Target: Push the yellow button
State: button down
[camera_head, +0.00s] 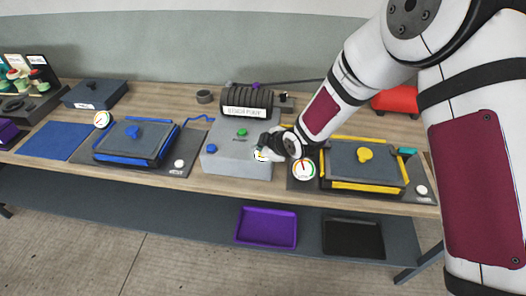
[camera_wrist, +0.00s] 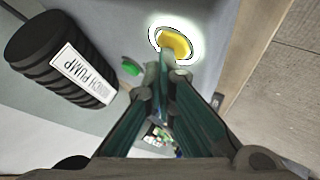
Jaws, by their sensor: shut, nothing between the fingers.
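The yellow button (camera_wrist: 177,42) sits on top of the grey pump box, with a bright white ring around it in the wrist view. In the head view the button (camera_head: 261,156) is mostly hidden by my gripper (camera_head: 267,150), with the pale ring showing beside it. My gripper is shut and empty. Its fingertips (camera_wrist: 164,58) are right at the near edge of the yellow button in the wrist view; I cannot tell whether they touch it. The grey pump box (camera_head: 226,163) stands at the middle of the bench.
A green button (camera_head: 241,132) and a blue button (camera_head: 211,148) are on the same box. A black ribbed pump (camera_head: 248,101) stands behind. A blue-edged mould (camera_head: 135,140) lies left, a yellow-edged mould (camera_head: 366,165) and gauge (camera_head: 304,169) right.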

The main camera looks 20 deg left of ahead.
jog(key=shift+d+r, duration=0.1)
jog(key=shift+r, duration=0.35)
jog(key=shift+r+p, duration=0.35)
jog(key=shift+r, duration=2.55)
jog(key=shift+r, duration=0.1)
